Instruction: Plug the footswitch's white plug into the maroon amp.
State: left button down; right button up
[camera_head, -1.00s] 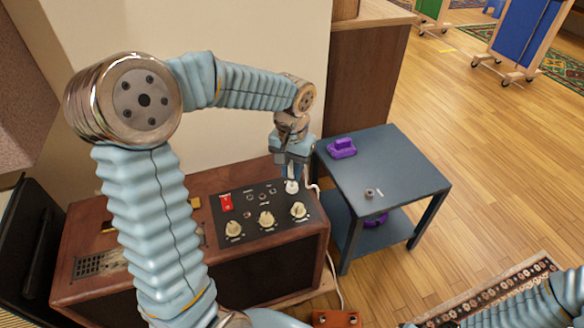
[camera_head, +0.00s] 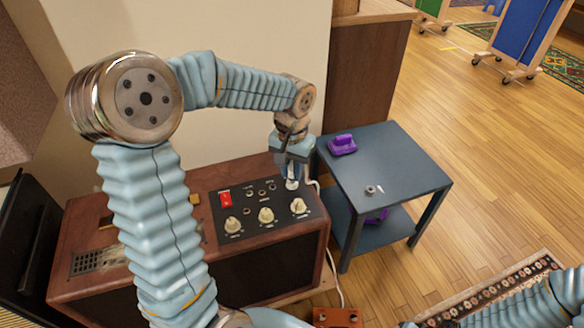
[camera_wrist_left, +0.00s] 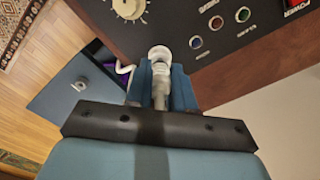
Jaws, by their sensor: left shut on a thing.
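The maroon amp (camera_head: 262,172) stands below my left arm, with a black control panel carrying a red switch, cream knobs and several small sockets. My left gripper (camera_head: 291,178) points down over the panel's right end, shut on the white plug (camera_head: 291,184). In the left wrist view the plug (camera_wrist_left: 160,56) sticks out past the fingers (camera_wrist_left: 160,88), beside the sockets with blue (camera_wrist_left: 196,42), red and green rings. I cannot tell whether its tip touches the panel. The white cable runs down the amp's right side towards an orange-brown box (camera_head: 338,318), likely the footswitch. My right gripper is out of view.
A blue-grey side table (camera_head: 400,170) stands right of the amp, with a purple object (camera_head: 342,145) and a small ring (camera_head: 370,189) on top. A wooden cabinet (camera_head: 365,75) stands behind.

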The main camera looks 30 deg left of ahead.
pick_arm(q)
jog(key=shift+f+b, duration=0.4)
jog(key=shift+f, duration=0.2)
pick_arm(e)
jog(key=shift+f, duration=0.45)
pick_arm(q)
jog(key=c, duration=0.9)
grip_release()
jog(key=shift+r, duration=0.1)
notch_tip(320, 180, up, 14)
jog(key=shift+f+p, duration=0.2)
jog(key=shift+p, duration=0.65)
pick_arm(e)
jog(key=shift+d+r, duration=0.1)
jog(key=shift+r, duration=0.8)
